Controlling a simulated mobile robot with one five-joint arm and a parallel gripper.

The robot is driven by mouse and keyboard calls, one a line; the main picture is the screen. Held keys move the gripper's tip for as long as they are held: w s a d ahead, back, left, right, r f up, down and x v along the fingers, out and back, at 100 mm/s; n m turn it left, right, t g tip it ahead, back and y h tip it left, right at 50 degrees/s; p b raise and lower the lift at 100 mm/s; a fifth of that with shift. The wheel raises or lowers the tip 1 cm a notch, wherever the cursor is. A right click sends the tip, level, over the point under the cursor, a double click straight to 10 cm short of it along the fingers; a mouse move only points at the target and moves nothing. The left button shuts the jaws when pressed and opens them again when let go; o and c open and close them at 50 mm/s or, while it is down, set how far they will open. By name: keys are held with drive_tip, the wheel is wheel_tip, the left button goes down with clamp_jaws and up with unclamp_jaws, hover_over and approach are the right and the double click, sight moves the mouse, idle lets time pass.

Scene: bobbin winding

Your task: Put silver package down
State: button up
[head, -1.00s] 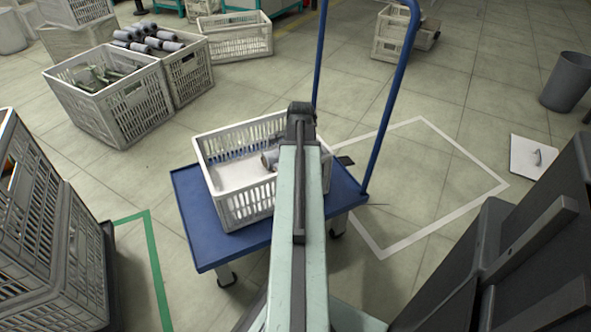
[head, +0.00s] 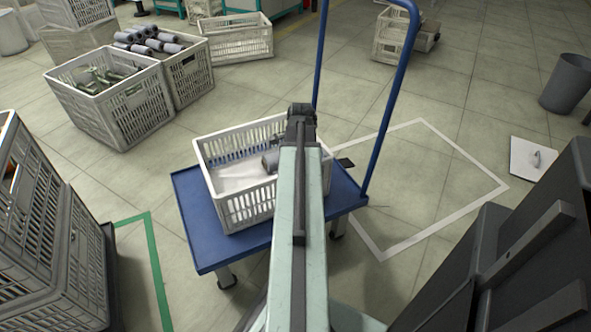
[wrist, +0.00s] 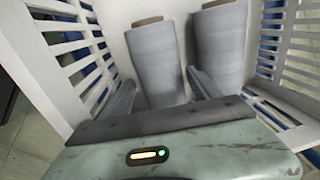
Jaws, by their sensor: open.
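Two silver-grey wound packages with brown core ends lie side by side in a white slatted crate (head: 248,207). In the wrist view, the left package (wrist: 155,62) lies between the two spread fingers of my gripper (wrist: 160,80), with a gap at each side. The right package (wrist: 220,45) lies just outside the right finger. My gripper is open and low inside the crate. In the head view, one grey package (head: 271,161) shows beside my arm, which hides the rest of the crate's right part.
The crate stands on a blue cart (head: 192,222) with a tall blue handle (head: 390,98). Stacked grey crates (head: 50,215) stand at the left. A crate of grey packages (head: 188,72) is behind. White-marked floor (head: 425,190) at the right is clear.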

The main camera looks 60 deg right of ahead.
wheel_tip(320, 180, up, 12)
drive_tip(key=s+p, duration=0.1)
drive_tip(key=p, duration=0.9)
drive_tip(key=shift+a+f, duration=0.2)
drive_tip(key=shift+a, duration=0.15)
